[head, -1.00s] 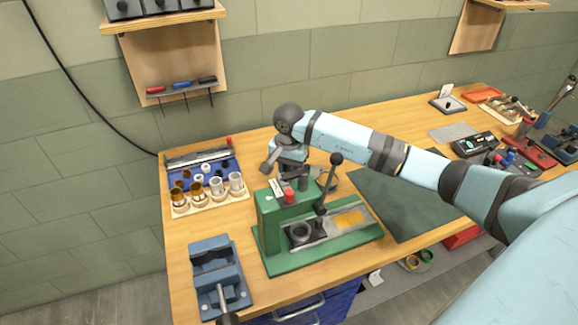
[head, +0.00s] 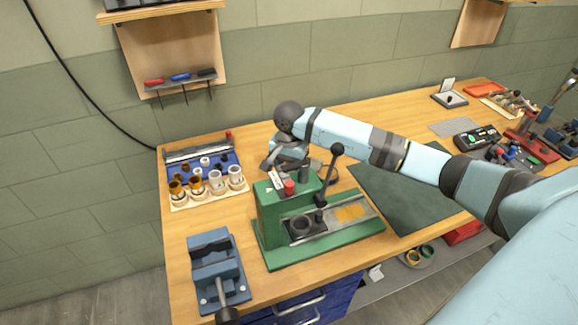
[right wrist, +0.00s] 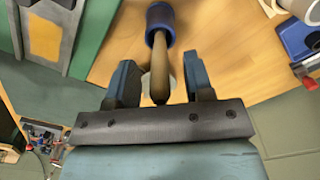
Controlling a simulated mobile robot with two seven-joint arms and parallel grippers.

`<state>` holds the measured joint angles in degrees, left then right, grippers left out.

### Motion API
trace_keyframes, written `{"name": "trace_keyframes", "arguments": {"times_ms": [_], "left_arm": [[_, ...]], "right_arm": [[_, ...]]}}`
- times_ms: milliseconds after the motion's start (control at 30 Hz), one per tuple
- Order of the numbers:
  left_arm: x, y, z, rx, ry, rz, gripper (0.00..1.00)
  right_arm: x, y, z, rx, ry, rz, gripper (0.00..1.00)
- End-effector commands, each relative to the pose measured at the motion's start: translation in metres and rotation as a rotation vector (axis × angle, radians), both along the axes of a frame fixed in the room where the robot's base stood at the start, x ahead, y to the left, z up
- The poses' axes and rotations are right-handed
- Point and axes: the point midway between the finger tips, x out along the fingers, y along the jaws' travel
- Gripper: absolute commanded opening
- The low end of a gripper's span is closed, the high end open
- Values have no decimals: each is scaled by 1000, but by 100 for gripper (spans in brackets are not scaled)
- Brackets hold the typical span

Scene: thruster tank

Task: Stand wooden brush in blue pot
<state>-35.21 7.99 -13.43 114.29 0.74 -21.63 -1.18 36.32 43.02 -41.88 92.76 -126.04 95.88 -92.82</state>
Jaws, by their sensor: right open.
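In the right wrist view, the wooden brush (right wrist: 160,68) shows as a brown, rounded handle pointing toward my palm. Its far end goes into the round rim of the blue pot (right wrist: 153,14), which is dark inside. My right gripper (right wrist: 160,63) is open, with one finger on each side of the handle and gaps on both sides. The brush's bristles are hidden. In the head view, the brush and pot are hidden behind my right wrist and the green press. My left gripper is not in view.
The green press (head: 267,222) with its upright lever stands close in front of my right wrist. A blue vise (head: 213,258) is at the front left. A wooden rack of cups (head: 208,198) and a blue tray are at the back left. A dark green mat (head: 400,205) lies clear to the right.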

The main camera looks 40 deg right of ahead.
Motion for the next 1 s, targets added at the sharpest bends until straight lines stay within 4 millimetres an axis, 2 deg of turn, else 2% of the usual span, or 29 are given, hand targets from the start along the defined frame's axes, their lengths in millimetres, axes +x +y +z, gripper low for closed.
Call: {"name": "trace_keyframes", "arguments": {"times_ms": [133, 233, 500, 700, 833, 1000], "left_arm": [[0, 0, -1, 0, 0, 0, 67], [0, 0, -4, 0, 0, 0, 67], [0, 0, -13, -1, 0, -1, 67], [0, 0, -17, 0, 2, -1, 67], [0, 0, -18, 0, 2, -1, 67], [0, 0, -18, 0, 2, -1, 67]], "right_arm": [[1, 0, 7, 0, -2, 1, 48], [1, 0, 22, -1, -4, 0, 48], [1, -1, 84, -1, -6, 1, 48], [1, 0, 120, -1, -3, 0, 48], [0, 0, 133, -1, -1, 0, 48], [0, 0, 138, -1, -1, 0, 48]]}}
